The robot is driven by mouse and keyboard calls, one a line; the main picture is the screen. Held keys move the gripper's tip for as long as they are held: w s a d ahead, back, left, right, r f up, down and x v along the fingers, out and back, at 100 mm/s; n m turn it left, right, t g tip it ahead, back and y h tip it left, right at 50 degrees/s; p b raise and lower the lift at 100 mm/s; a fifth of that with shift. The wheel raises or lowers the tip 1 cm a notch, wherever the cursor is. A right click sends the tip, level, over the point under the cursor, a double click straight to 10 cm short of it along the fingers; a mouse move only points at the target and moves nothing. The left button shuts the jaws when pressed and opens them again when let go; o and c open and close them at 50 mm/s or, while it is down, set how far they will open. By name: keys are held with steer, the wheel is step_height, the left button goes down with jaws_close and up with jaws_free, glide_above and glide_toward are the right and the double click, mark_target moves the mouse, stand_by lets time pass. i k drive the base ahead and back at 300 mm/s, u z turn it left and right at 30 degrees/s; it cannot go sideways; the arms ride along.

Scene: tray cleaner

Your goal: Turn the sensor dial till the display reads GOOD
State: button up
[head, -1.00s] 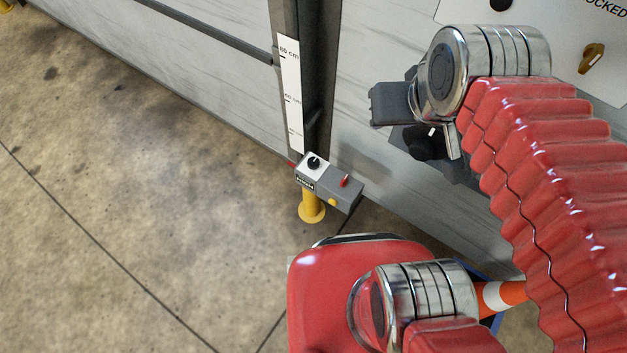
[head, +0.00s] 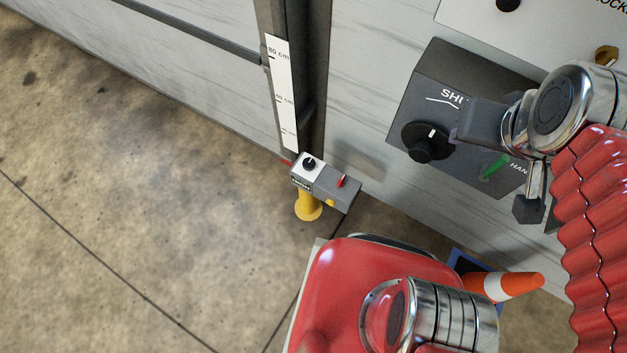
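The sensor box (head: 338,190) is a small grey box low beside a dark upright post. Its white end carries a black round dial (head: 309,163) with a light pointer mark. A small dark display strip (head: 301,183) sits on the side below the dial; its text is too small to read. My gripper (head: 487,124) is at the right, in front of a dark wall panel, well up and right of the sensor box and apart from the dial. It is seen from the side, so its opening is unclear.
The dark panel (head: 431,75) bears a black knob (head: 420,146) and a green lever (head: 494,167). A scale strip (head: 282,88) marks the post. A red lever (head: 342,181) is on the sensor box. An orange-white cone (head: 514,285) stands lower right. The floor left is clear.

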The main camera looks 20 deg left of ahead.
mark_target(308, 163)
steer(key=z, duration=0.15)
steer(key=k, duration=2.2)
steer(key=u, duration=0.7)
steer(key=i, duration=1)
steer(key=z, duration=0.05)
